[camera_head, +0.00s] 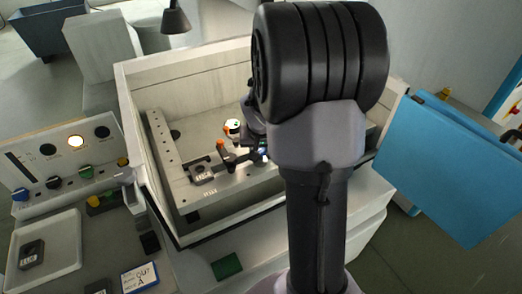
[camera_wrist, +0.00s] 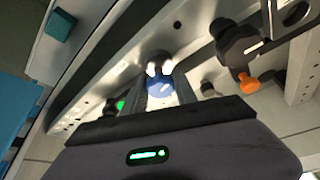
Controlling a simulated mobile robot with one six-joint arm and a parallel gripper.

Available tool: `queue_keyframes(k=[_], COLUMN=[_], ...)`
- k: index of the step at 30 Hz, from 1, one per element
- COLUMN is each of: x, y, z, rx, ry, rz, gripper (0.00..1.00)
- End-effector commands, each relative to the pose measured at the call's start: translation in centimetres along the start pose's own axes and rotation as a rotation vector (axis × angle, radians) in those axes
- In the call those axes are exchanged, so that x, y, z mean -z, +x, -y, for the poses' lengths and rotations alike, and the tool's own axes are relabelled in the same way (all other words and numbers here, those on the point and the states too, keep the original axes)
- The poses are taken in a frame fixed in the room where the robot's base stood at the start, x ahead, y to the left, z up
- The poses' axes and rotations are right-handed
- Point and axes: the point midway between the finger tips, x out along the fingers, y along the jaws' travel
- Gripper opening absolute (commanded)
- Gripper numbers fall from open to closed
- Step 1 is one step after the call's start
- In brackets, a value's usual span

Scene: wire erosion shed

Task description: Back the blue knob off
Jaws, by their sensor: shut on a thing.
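The blue knob (camera_wrist: 160,88) shows in the wrist view between the two fingers of my gripper (camera_wrist: 160,76), at the inner side of the machine's pale tank. My gripper is shut on this knob, and the fingers hide its sides. Two bright white spots show at the fingertips. In the head view my arm reaches down into the tank and hides most of the grip, so the held knob is not clear there. A separate dark blue knob (camera_head: 20,195) sits on the control panel at the left, away from my gripper.
A black clamp (camera_wrist: 238,45) with an orange knob (camera_wrist: 248,83) stands close to the right of my gripper. The pale tank wall (camera_head: 150,190) surrounds the work area. A control panel (camera_head: 70,160) stands at left; a large blue panel (camera_head: 450,165) stands at right.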

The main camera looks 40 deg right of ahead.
Motion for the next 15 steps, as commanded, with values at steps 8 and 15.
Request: queue_keyframes(k=[8, 15], x=[-0.04, -0.07], y=[0.19, 0.18], z=[0.06, 0.05], rx=[-0.013, -0.03], ry=[0.036, 0.074], rz=[0.0, 0.0], gripper=[0.0, 0.0])
